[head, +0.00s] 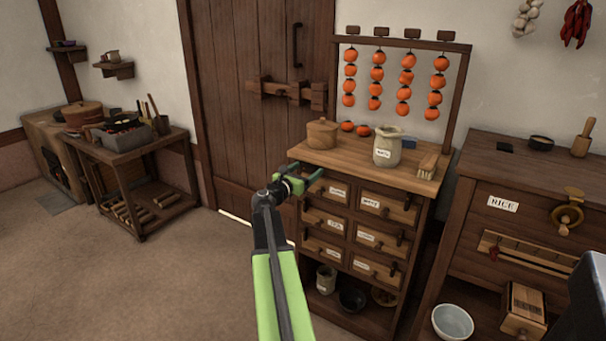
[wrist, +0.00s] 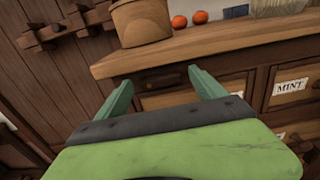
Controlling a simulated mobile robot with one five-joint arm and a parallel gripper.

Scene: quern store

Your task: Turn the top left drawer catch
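The top left drawer (head: 338,191) is in the upper row of the wooden chest, under its top, and looks closed. Its dark catch (wrist: 161,80) shows in the wrist view as a short bar lying roughly along the drawer's upper edge. My gripper (head: 307,171) is in front of the chest's upper left corner. In the wrist view, my gripper's green fingers (wrist: 160,78) are spread, one on each side of the catch, with nothing held. I cannot tell whether they touch it. In the head view my gripper covers the drawer's left part, and I cannot make out the catch.
A lidded wooden pot (head: 322,134), a jar (head: 387,150) and a brush (head: 428,164) stand on the chest top. The mint drawer (wrist: 290,87) is to the right. A rack of hanging orange fruit (head: 407,76) rises behind. The floor at left (head: 170,280) is clear.

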